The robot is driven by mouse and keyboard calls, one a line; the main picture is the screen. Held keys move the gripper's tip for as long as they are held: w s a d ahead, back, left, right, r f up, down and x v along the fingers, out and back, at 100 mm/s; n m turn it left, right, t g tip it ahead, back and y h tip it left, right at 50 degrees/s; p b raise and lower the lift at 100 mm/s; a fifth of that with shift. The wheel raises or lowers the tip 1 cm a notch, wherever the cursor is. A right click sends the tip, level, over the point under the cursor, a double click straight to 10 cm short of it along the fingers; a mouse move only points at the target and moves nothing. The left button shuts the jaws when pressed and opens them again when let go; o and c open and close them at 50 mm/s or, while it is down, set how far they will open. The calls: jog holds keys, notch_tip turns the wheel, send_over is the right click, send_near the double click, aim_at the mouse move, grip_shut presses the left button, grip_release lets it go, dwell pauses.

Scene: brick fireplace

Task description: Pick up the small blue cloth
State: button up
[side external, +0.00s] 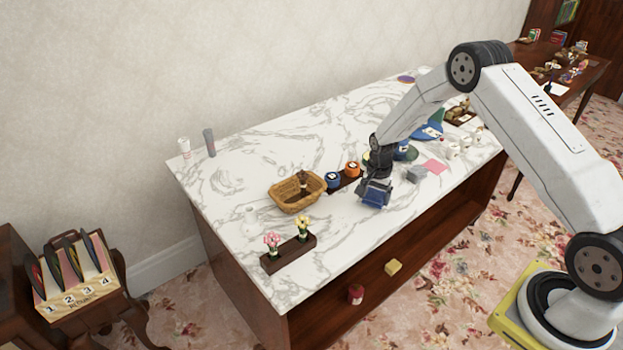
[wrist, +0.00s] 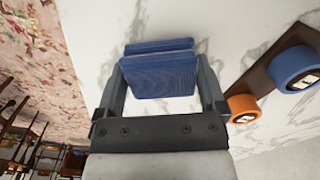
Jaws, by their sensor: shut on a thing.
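The small blue cloth (wrist: 160,75) looks like a folded, layered blue block in the wrist view. It sits between the two fingers of my gripper (wrist: 160,82), which is shut on it. In the side view the cloth (side external: 375,194) shows at the lower end of my gripper (side external: 374,190), over the front part of the marble tabletop (side external: 340,240). I cannot tell whether the cloth touches the tabletop or hangs just above it.
A wicker basket (side external: 285,204) stands left of my gripper. A dark wooden holder with a blue roll (side external: 332,180) and an orange roll (side external: 352,169) is close behind. A flower tray (side external: 288,254) is at front left. A pink sheet (side external: 434,166) lies to the right.

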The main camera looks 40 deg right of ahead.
jog(key=shift+r, duration=0.5)
jog(key=s+a+r, duration=0.3)
jog(key=s+r, duration=0.8)
jog(key=s, duration=0.2)
jog(key=shift+s+a, duration=0.15)
jog(key=shift+s, duration=0.15)
jog(key=o, duration=0.6)
jog(key=shift+c, duration=0.2)
jog(key=c, duration=0.3)
jog(key=w+a+f+n, duration=0.1)
jog(key=w+a+n, duration=0.2)
jog(key=w+a, duration=0.1)
jog(key=w+a+f+n, duration=0.2)
jog(key=w+a+n, duration=0.1)
jog(key=w, duration=0.3)
jog(key=w+a+f+n, duration=0.2)
jog(key=w+a+n, duration=0.1)
jog(key=w+a, duration=0.1)
jog(key=shift+w+a, duration=0.3)
jog(key=shift+w, duration=0.15)
jog(key=shift+c, duration=0.2)
